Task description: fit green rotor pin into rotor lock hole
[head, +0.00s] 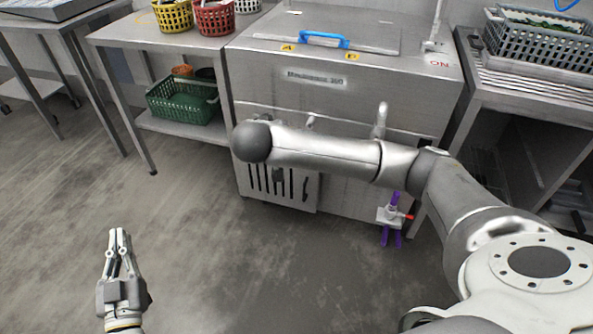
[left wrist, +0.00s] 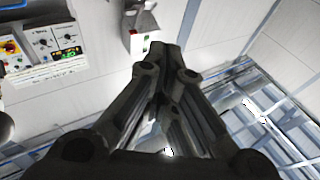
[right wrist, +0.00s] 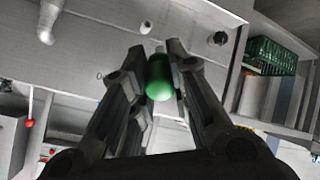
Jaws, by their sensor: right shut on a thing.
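In the right wrist view, the green rotor pin (right wrist: 159,80) is between the fingertips of my right gripper (right wrist: 160,72), which is shut on it. The pin's far end points toward a grey metal panel (right wrist: 110,50). A dark round fitting (right wrist: 220,38) is on the panel, up and right of the pin, and a small pale round part (right wrist: 146,27) is above the pin. I cannot tell which is the rotor lock hole. The pin is apart from both. My right gripper is hidden behind its arm in the head view. My left gripper (head: 119,238) is shut and empty over the floor.
The steel washing machine (head: 345,85) with a blue lid handle (head: 324,39) stands at the centre. A green crate (head: 184,101) is on the left table's lower shelf. The floor at left is clear.

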